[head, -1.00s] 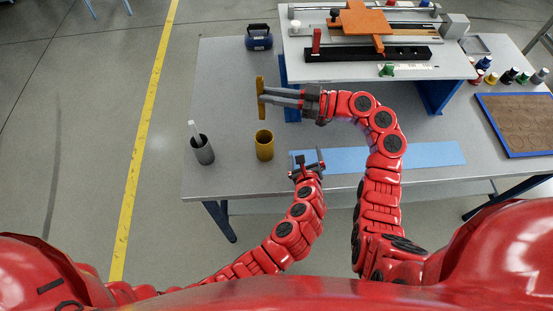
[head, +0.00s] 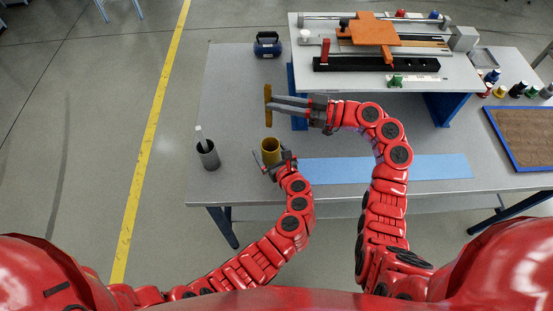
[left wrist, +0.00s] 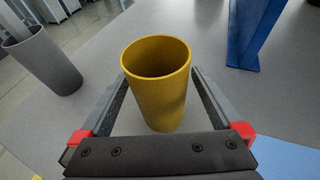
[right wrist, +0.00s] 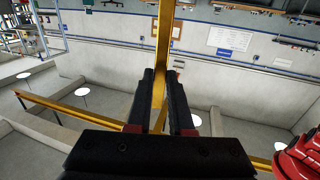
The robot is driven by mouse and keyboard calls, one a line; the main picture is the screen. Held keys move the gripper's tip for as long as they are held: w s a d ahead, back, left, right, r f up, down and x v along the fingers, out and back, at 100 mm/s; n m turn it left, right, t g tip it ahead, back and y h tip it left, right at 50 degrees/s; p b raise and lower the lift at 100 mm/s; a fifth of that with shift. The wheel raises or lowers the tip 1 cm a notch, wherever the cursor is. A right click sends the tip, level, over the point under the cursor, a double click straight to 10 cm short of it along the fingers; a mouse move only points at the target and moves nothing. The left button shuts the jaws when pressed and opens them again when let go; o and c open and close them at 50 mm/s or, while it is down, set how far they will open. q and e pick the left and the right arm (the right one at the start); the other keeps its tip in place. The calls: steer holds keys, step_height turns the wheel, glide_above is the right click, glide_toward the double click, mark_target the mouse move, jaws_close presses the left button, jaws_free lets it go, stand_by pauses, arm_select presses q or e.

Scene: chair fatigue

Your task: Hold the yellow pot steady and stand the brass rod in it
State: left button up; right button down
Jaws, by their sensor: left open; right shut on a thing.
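The yellow pot (head: 271,149) stands upright on the grey table near its left front. In the left wrist view the empty-looking pot (left wrist: 158,85) sits between the spread fingers of my left gripper (left wrist: 160,95). That gripper (head: 270,165) is open around the pot's near side in the head view, with no clear grip. My right gripper (head: 276,104) is shut on the brass rod (head: 268,106), behind the pot and above the table. The rod (right wrist: 162,45) also runs up between the fingers in the right wrist view. The pot's inside bottom is hidden.
A grey cup (head: 208,155) with a light stick in it stands left of the pot. A blue-and-black object (head: 267,46) lies farther back. A raised shelf (head: 300,60) with blue legs stands behind my right arm. A blue strip (head: 400,168) lies along the table front.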

arm_select(q)
steer(key=shift+x, duration=1.3)
steer(key=c, duration=1.5)
arm_select(e)
steer(key=shift+f, duration=6.45)
steer(key=c, duration=0.7)
jaws_free()
steer(key=shift+c, duration=0.2)
steer(key=shift+f, duration=0.1)
steer(key=v, duration=1.2)
